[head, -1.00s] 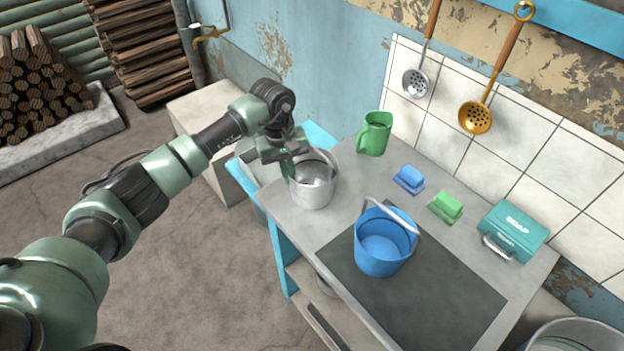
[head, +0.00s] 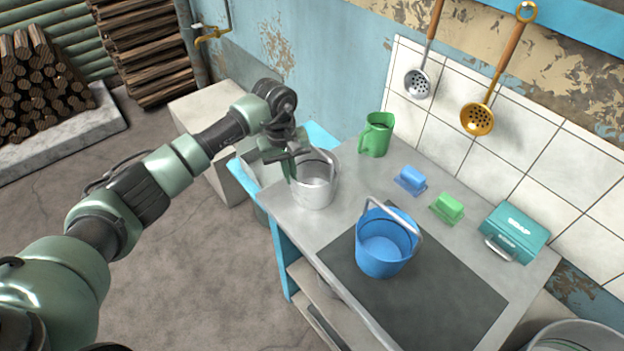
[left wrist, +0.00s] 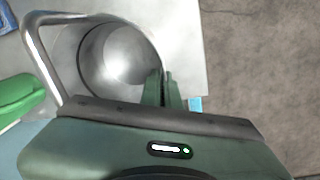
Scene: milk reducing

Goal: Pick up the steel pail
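The steel pail (head: 316,186) stands upright at the left end of the grey counter, its wire handle leaning to the right side. My left gripper (head: 292,170) is at the pail's left rim, fingers pointing down. In the left wrist view the pail's round mouth (left wrist: 112,58) lies beside the fingers (left wrist: 162,90). The two fingers are close together with the pail's wall between them, so the gripper looks shut on the rim. The pail's base appears to rest on the counter. My right gripper is in neither view.
A blue bucket (head: 384,250) stands on the dark mat (head: 445,300) to the right. Ladles (head: 478,118) hang above.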

